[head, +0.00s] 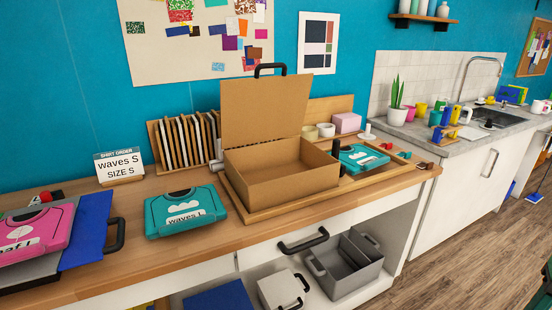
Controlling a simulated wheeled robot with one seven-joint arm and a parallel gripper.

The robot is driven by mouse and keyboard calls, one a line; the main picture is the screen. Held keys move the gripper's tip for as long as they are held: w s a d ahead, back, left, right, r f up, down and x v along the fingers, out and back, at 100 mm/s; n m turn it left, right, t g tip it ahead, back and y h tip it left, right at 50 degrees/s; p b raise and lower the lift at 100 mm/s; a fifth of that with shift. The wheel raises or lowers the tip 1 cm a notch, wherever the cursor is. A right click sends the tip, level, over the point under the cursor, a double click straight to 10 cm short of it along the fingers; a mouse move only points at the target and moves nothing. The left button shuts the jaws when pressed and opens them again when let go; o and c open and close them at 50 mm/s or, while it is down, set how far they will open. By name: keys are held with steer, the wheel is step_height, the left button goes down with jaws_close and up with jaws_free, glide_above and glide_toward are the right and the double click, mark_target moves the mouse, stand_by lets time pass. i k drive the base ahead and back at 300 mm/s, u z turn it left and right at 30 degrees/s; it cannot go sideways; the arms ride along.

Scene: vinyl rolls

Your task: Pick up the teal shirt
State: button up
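Two folded teal shirts lie on the wooden counter in the head view. One teal shirt (170,225) is left of the cardboard box, with a white wave print and a label reading "waves L". The other teal shirt (358,166) lies right of the box; it also has a white print and a label too small to read surely. An order sign (119,169) at the back reads "waves S, SIZE S". The cardboard box (285,187) stands open and its visible inside is empty. My gripper does not show.
A pink shirt (48,232) lies at the far left beside a blue panel (88,230) with a black handle. A grey bin (345,278) sits on the shelf below.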

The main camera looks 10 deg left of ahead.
mark_target(358, 158)
steer(key=z, duration=0.2)
steer(key=i, duration=0.5)
steer(key=z, duration=0.5)
steer(key=i, duration=1.65)
steer(key=u, duration=0.2)
